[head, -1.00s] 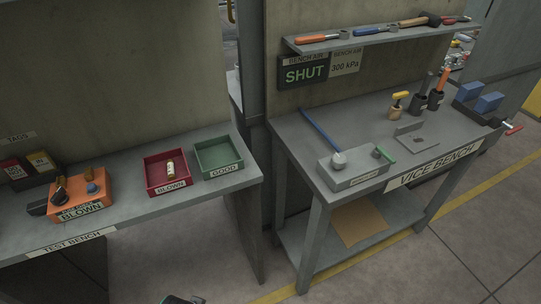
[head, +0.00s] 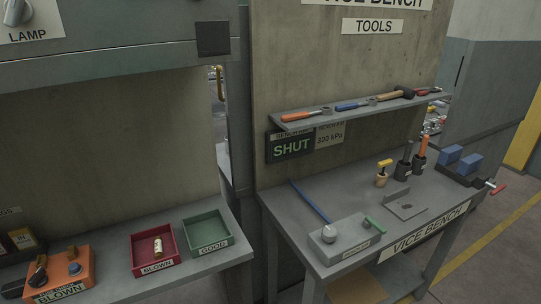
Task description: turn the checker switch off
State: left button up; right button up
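The checker, an orange box (head: 82,285) with a label reading BLOWN, sits on the test bench at the lower left. On its top are a dark lever-like part (head: 40,270) and a small blue knob (head: 74,268). A dark part sticks out at its left side. I cannot tell which of these is the switch or how it is set. Neither of my grippers is in view.
A red tray (head: 134,257) labelled BLOWN holds a small pale cylinder (head: 158,246). A green tray (head: 222,229) labelled GOOD beside it looks empty. A gap separates the test bench from the vice bench (head: 440,185) at right. A SHUT sign (head: 291,148) hangs above it.

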aim_at(39, 279)
jog(key=u, duration=1.7)
